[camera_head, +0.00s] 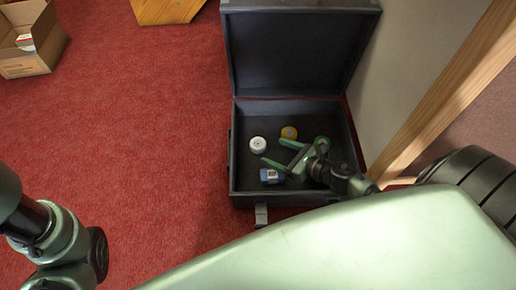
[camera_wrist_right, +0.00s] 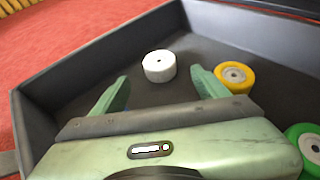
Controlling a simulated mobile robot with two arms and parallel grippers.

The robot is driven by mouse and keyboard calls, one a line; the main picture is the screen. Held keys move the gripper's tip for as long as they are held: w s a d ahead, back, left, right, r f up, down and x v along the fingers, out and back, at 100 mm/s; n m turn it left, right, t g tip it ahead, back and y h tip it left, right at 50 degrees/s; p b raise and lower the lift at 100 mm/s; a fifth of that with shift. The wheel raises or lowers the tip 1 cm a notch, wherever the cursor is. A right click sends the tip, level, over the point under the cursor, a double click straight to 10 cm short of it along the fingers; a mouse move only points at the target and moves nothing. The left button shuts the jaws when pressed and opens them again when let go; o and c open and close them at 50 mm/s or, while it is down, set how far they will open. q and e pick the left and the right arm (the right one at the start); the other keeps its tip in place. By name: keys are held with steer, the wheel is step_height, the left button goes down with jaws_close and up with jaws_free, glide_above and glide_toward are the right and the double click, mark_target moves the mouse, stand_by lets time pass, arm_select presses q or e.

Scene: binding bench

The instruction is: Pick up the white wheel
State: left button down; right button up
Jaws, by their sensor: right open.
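The white wheel (camera_head: 258,145) lies flat on the dark floor of the open case, left of its middle. It also shows in the right wrist view (camera_wrist_right: 159,66), just beyond the fingertips and between their lines. My right gripper (camera_head: 274,151) is inside the case, to the right of the wheel, with its fingers pointing toward it. In the right wrist view the gripper (camera_wrist_right: 160,82) is open, with nothing between its fingers. My left gripper is not in view; only part of my left arm shows at the lower left.
A yellow wheel (camera_head: 289,132) lies near the right finger (camera_wrist_right: 205,82). A green wheel (camera_wrist_right: 309,147) shows at the right wrist view's lower right. A blue box (camera_head: 271,176) lies near the front. The case walls (camera_head: 232,160) surround everything; the raised lid (camera_head: 295,50) stands behind.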

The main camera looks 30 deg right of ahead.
mark_target(261, 145)
steer(key=b+x, duration=0.3)
steer(key=x, duration=0.3)
steer(key=shift+w+a+f, duration=0.1)
steer(key=shift+w+a, duration=0.1)
steer(key=shift+w, duration=0.2)
steer(key=c, duration=1.4)
steer(key=shift+c, duration=0.3)
steer(key=shift+r, duration=0.2)
